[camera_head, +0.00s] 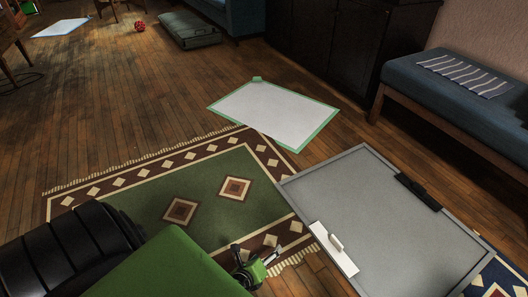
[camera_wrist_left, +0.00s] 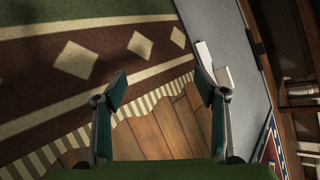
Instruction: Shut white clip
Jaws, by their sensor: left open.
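The white clip (camera_head: 326,245) sits on the left edge of a large flat grey case (camera_head: 392,240). A small white lever stands out from its plate. It also shows in the left wrist view (camera_wrist_left: 204,56), just beyond the right finger, which partly covers it. My left gripper (camera_head: 262,264) is open and empty, to the left of the white clip and apart from it. In the left wrist view its fingers (camera_wrist_left: 161,84) are spread above the rug fringe and wood floor. My right gripper is not in view.
A black clip (camera_head: 418,191) sits on the case's far right edge. A green patterned rug (camera_head: 150,205) lies left of the case. A white board with green edging (camera_head: 275,112) lies beyond. A blue bench (camera_head: 455,95) stands at right. Bare wood floor lies around the board.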

